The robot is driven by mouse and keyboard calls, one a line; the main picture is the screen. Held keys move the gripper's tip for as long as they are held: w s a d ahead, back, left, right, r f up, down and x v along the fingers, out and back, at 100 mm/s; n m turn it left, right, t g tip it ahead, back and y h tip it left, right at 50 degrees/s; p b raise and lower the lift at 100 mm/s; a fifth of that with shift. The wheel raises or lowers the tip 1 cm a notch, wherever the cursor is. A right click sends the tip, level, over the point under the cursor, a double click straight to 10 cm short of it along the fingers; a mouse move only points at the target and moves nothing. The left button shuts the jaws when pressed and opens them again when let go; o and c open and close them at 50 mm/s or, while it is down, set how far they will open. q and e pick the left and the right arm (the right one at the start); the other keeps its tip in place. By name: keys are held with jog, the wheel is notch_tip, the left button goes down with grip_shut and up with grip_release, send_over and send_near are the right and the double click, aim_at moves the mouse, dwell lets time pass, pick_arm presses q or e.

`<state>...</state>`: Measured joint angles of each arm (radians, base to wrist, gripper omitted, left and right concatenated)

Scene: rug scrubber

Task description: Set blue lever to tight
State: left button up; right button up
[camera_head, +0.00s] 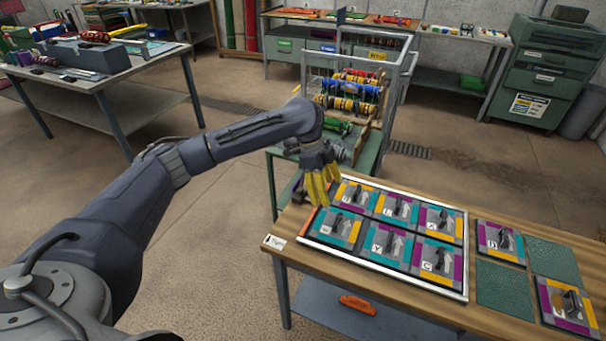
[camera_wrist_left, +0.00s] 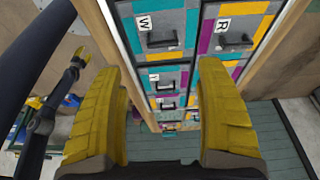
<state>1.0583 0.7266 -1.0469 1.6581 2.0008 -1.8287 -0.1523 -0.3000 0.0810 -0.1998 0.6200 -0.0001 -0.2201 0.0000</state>
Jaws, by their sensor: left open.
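My left gripper (camera_head: 319,186) has yellow fingers and hangs over the left back corner of the wooden table, beside the framed panel of tiles. In the left wrist view its two fingers (camera_wrist_left: 155,62) stand wide apart with nothing gripped between them. Beyond them are tiles with dark handles and letters. A machine (camera_head: 352,95) with red, blue and yellow rollers stands on a green bench behind the gripper. I cannot make out a blue lever for certain on it or elsewhere.
The white-edged panel (camera_head: 466,252) holds lettered tiles with upright dark handles. Teal squares (camera_head: 504,288) and loose tiles lie to its right on the wooden table (camera_head: 415,310). A grey rail frame (camera_head: 405,70) surrounds the machine. Another workbench (camera_head: 100,75) stands at the left. Floor between is open.

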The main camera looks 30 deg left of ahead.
dwell(0.4)
pick_arm(q)
jog(key=shift+r, duration=0.1)
jog(key=shift+c, duration=0.7)
jog(key=w+r, duration=0.2)
jog(key=r, duration=0.1)
jog(key=shift+a+r+t, duration=0.1)
jog(key=shift+r+t, duration=0.05)
jog(key=shift+t, duration=0.25)
jog(key=c, duration=0.4)
jog(key=shift+w+a+r+n+t+y, duration=0.25)
jog(key=shift+w+a+r+n, duration=0.15)
jog(key=shift+r+n, duration=0.2)
jog(key=shift+w+a+r+n+t+y, duration=0.3)
jog(key=shift+a+r+n, duration=0.1)
jog(key=shift+r+n, duration=0.15)
jog(key=shift+c, duration=0.6)
jog(key=w+a+r+n+t+y, duration=0.15)
jog(key=a+n, duration=0.25)
jog(key=n, duration=0.5)
jog(key=w+a+r+n+t+y, duration=0.1)
jog(key=w+a+r+n+y, duration=0.15)
jog(key=a+n, duration=0.4)
jog(key=shift+n, duration=0.8)
jog(key=x, duration=1)
jog(key=d+x, duration=0.1)
jog(key=x, duration=0.4)
jog(key=shift+w+f, duration=0.1)
jog(key=shift+f, duration=0.4)
jog(key=shift+o, duration=0.4)
